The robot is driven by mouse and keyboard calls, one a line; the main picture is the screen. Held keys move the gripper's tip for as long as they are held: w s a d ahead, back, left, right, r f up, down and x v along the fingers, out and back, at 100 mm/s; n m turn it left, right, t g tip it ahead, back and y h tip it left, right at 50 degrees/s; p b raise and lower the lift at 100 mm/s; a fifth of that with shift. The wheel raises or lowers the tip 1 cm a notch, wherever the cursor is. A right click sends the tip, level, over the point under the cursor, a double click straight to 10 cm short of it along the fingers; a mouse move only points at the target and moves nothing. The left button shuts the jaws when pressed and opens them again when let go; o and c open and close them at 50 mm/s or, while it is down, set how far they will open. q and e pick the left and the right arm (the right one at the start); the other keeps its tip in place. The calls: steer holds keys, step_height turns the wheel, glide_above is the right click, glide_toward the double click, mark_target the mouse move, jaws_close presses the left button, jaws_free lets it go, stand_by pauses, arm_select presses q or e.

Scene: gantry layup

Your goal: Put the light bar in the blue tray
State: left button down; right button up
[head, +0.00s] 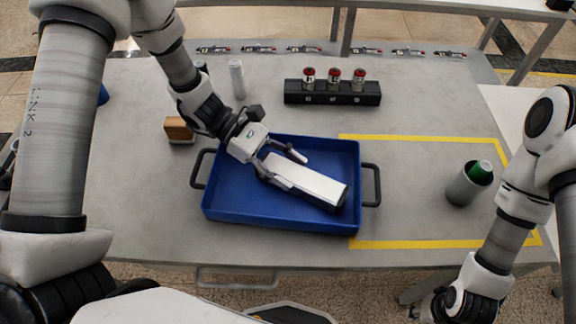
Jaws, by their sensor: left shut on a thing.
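The blue tray (225,216) stands on the grey table, with a dark handle at each short side. The light bar (308,182), a white-topped block with dark sides, is in the tray area, tilted down toward the right. My left gripper (277,166) is shut on the upper left end of the light bar, over the tray's inside. I cannot tell whether the bar touches the tray floor. My right arm comes in at the right edge; its gripper is at or below the bottom edge and its fingers do not show.
A black rack (332,98) with red-capped cylinders stands behind the tray. A grey cup (464,186) holding a green item is at the right, inside yellow tape. A wooden-topped block (178,130) and a light cylinder (237,79) stand left. The table between tray and cup is clear.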

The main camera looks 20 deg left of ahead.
arm_select(q)
steer(key=shift+c, duration=2.1)
jaws_free()
steer(key=shift+f, duration=0.15)
steer(key=shift+r, duration=0.25)
steer(key=v, duration=1.2)
steer(key=shift+p, duration=0.35)
